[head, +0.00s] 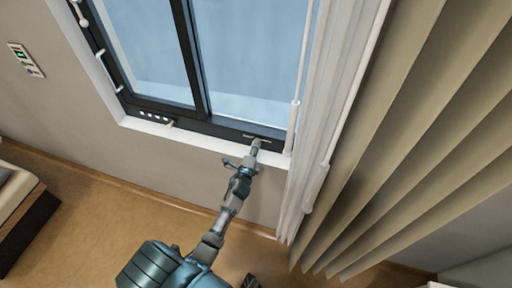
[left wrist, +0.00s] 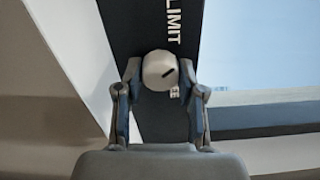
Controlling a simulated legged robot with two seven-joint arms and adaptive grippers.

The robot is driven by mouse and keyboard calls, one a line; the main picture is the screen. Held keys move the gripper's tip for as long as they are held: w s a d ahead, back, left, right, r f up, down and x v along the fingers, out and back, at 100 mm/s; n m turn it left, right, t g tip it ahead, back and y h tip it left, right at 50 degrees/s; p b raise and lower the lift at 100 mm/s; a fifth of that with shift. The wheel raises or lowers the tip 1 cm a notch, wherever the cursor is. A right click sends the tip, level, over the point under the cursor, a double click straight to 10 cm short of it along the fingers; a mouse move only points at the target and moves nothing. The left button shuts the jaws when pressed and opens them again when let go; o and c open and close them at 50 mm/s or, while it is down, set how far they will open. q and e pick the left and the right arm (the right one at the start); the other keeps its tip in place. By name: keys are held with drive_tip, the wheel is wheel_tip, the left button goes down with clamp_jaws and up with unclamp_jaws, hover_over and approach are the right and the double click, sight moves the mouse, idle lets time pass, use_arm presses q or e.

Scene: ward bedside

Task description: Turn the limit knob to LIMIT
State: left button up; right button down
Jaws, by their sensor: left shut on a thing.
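The limit knob (left wrist: 156,66) is a round, pale grey knob on the dark window frame, seen in the left wrist view. A short dark mark on its face lies aslant. The word LIMIT (left wrist: 174,21) is printed in white on the frame beyond it. Another label (left wrist: 174,93) beside the knob is mostly hidden. My left gripper (left wrist: 160,75) is shut on the knob, one finger on each side. In the head view my left gripper (head: 256,148) reaches the lower window frame, and I cannot make out the knob apart from it. My right gripper is not in view.
The window frame (head: 220,130) runs above a white sill (head: 190,139). A white blind (head: 325,90) and beige curtain (head: 400,150) hang close on the right. A window handle (head: 155,120) is to the left. A wall panel (head: 26,60) is far left. Bed corner (head: 22,222) lower left.

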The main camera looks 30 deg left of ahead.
use_arm(q)
drive_tip(key=shift+n, duration=0.6)
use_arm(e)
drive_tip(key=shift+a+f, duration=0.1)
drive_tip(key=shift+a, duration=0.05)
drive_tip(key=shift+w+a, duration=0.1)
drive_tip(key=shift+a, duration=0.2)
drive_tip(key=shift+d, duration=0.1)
